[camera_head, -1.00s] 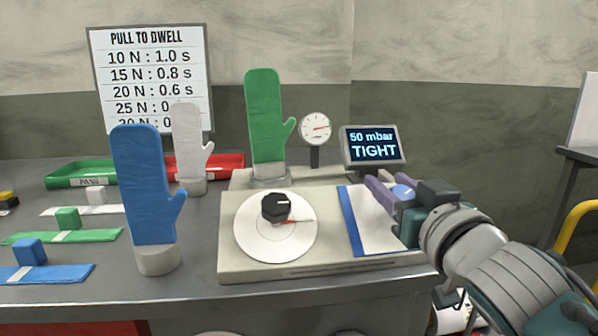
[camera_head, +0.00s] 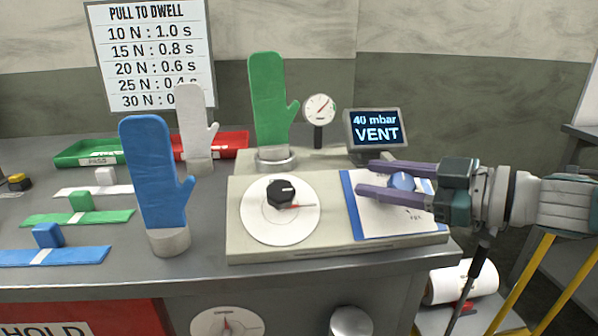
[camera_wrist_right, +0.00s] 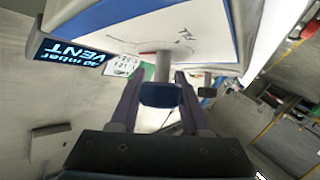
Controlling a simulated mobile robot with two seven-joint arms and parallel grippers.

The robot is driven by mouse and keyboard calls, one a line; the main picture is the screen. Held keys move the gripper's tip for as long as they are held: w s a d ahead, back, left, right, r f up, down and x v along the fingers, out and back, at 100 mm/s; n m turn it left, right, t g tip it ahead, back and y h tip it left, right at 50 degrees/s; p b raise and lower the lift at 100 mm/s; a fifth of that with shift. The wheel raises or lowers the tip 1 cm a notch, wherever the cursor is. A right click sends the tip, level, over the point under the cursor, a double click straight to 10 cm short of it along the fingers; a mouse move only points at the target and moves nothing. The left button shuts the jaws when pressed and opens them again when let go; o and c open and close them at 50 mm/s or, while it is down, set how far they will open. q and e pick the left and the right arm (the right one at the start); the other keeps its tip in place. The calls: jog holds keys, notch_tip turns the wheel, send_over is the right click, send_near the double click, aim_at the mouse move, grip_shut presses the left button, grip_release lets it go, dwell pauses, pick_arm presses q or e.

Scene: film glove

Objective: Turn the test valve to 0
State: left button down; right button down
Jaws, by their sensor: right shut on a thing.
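The valve with a blue handle (camera_head: 402,181) stands on a white plate (camera_head: 372,227) with a blue edge, on the right of the test box. My right gripper (camera_head: 366,179) comes in from the right with its purple fingers on both sides of the handle and is shut on it. In the right wrist view the blue handle (camera_wrist_right: 161,95) sits on a grey stem between the fingers (camera_wrist_right: 158,76). The plate's markings are partly hidden and I cannot read the valve's setting. The screen (camera_head: 376,130) reads 40 mbar VENT. My left gripper is not in view.
A black knob (camera_head: 281,192) with a red pointer sits on a white dial left of the valve. A round gauge (camera_head: 319,107) and a green mitt (camera_head: 271,98) stand behind. Blue (camera_head: 155,175) and white (camera_head: 190,120) mitts stand on the left.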

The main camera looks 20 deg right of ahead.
aim_at(408, 184)
jog(key=shift+s+a+f+n+g+y+b, duration=0.1)
jog(key=shift+n+g+y+b, duration=0.1)
jog(key=shift+n+g+y, duration=0.3)
jog(key=shift+s+a+n+g+y+b, duration=0.1)
jog(key=shift+n+g+y+b, duration=0.15)
jog(key=shift+n+g, duration=0.4)
jog(key=shift+n, duration=0.25)
jog(key=shift+c, duration=1.9)
grip_release()
jog(key=p+v, duration=0.1)
jog(key=v, duration=0.8)
jog(key=shift+d, duration=0.1)
jog(key=shift+s+d, duration=0.2)
jog(key=shift+s, duration=0.05)
